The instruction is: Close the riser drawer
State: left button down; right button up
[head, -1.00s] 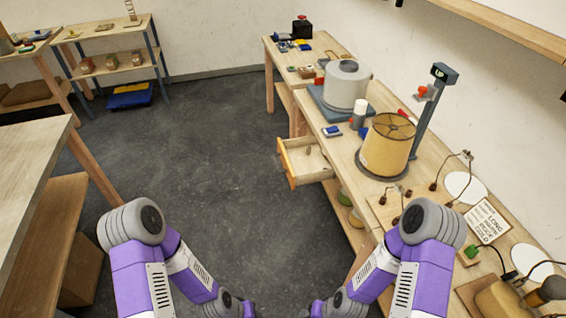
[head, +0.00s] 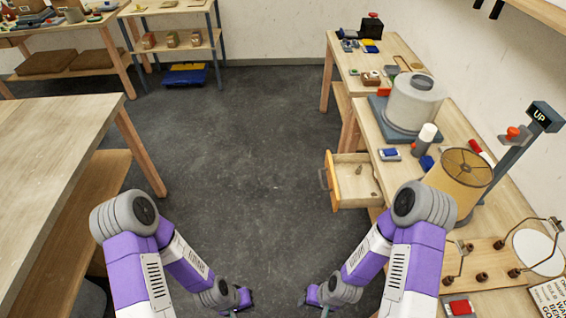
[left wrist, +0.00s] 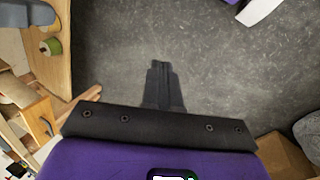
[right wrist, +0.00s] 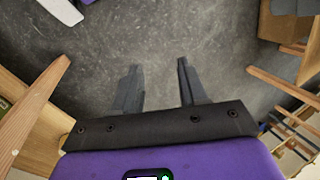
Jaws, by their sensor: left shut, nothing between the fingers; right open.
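The riser drawer (head: 356,181) is pulled open from the left side of the right-hand bench. It is a light wooden box with an orange-yellow front (head: 329,182) and a handle, and a small item or two lies inside. My left gripper (head: 238,309) is low over the floor at the bottom of the head view. In the left wrist view its fingers (left wrist: 158,68) are together and empty. My right gripper (head: 322,308) is also low, nearer the bench, and apart from the drawer. In the right wrist view its fingers (right wrist: 158,68) are spread with nothing between them.
The right bench holds a grey drum (head: 416,103), a tan lampshade (head: 462,176), a post with an UP sign (head: 540,116) and a wiring board (head: 487,262). A wooden table (head: 55,130) stands at the left. The grey floor (head: 235,150) between them is clear.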

aim_at(348, 190)
jog(key=z, duration=0.15)
jog(key=i, duration=1.05)
jog(key=z, duration=0.45)
